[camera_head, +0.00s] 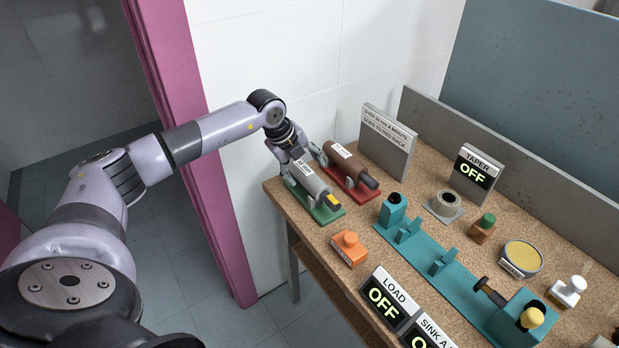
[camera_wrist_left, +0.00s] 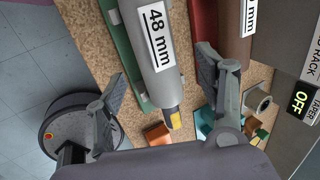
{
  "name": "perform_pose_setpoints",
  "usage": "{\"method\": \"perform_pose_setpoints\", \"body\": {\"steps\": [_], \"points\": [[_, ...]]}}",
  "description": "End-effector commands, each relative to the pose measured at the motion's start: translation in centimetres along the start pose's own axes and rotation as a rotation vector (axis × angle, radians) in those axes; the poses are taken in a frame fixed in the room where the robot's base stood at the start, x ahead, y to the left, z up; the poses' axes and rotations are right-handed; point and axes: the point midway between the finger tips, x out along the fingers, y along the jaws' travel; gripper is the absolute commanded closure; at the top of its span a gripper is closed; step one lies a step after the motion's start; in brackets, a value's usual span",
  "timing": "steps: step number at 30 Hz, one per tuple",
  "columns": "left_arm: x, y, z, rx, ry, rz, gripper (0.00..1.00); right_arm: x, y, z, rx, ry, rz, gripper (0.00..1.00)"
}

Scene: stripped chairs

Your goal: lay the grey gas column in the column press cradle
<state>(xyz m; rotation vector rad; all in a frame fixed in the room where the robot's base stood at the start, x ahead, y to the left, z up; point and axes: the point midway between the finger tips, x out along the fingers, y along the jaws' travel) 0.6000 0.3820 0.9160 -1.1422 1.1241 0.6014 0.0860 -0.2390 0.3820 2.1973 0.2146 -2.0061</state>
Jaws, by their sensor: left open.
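The grey gas column (camera_head: 313,184) lies on a green rack (camera_head: 327,213) at the left end of the workbench. Its white label reads 48 mm, and its near tip is yellow. In the left wrist view the grey column (camera_wrist_left: 159,60) lies between the spread fingers. My left gripper (camera_head: 297,165) is open above the far part of the column. The teal column press cradle (camera_head: 414,253) stands on the bench to the right, with upright supports and a block at its near end. The cradle holds no column. My right gripper is not in view.
A brown column (camera_head: 350,164) lies on a red rack (camera_head: 366,193) close beside the grey one. An orange block (camera_head: 348,249) stands between green rack and cradle. LOAD (camera_head: 388,298) and TAPER (camera_head: 474,175) signs read OFF. A grey panel (camera_head: 540,175) backs the bench.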

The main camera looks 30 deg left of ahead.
Motion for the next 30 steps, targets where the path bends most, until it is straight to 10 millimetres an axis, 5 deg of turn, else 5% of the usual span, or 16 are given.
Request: {"method": "perform_pose_setpoints", "body": {"steps": [10,20,30], "points": [[4.5,0.3,0.1,-0.002,0.001,0.001,0.36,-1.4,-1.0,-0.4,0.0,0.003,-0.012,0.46],[5.2,0.4,0.2,0.0,0.0,0.0,0.36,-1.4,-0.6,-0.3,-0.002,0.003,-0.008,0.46],[5.1,0.4,0.2,0.0,0.0,0.0,0.59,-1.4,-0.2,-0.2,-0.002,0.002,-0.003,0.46]]}}
